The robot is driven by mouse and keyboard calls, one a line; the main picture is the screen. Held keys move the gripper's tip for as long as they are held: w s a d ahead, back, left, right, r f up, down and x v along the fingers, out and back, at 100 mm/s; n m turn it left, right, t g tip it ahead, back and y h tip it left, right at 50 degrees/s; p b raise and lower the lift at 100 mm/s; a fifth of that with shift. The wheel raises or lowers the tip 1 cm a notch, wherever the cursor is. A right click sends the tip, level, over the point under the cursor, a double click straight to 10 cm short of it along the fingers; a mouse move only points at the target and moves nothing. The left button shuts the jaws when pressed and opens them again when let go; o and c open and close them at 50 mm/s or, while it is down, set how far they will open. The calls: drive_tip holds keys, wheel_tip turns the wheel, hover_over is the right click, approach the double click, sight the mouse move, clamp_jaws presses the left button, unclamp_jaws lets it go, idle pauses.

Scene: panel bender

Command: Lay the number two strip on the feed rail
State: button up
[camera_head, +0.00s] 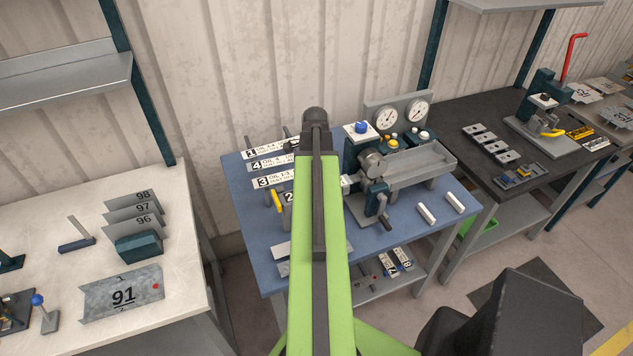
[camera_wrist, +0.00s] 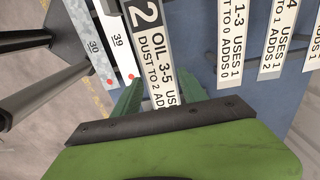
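The number two strip is white with black print. Its "2" end shows just left of my arm in the head view (camera_head: 288,197), and it runs up through the wrist view (camera_wrist: 153,45). My gripper (camera_wrist: 160,94) has its green fingers against both long edges of the strip and looks shut on it. My arm hides the gripper and most of the strip in the head view. A long grey channel (camera_head: 420,164), which looks like the feed rail, is on the bender (camera_head: 370,170), right of my arm.
Strips one (camera_head: 262,151), four (camera_head: 270,164) and three (camera_head: 275,182) lie behind on the blue table (camera_head: 236,190). A yellow piece (camera_head: 278,201) stands beside the number two strip. Plates 39 (camera_wrist: 116,38) and 30 lie left in the wrist view. Two white blocks (camera_head: 426,213) lie at the table's right.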

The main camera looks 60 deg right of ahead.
drive_tip(key=o, duration=0.4)
drive_tip(key=shift+c, duration=0.2)
wheel_tip(320, 180, up, 17)
drive_tip(key=p, duration=1.7)
drive_tip(key=shift+r, duration=0.2)
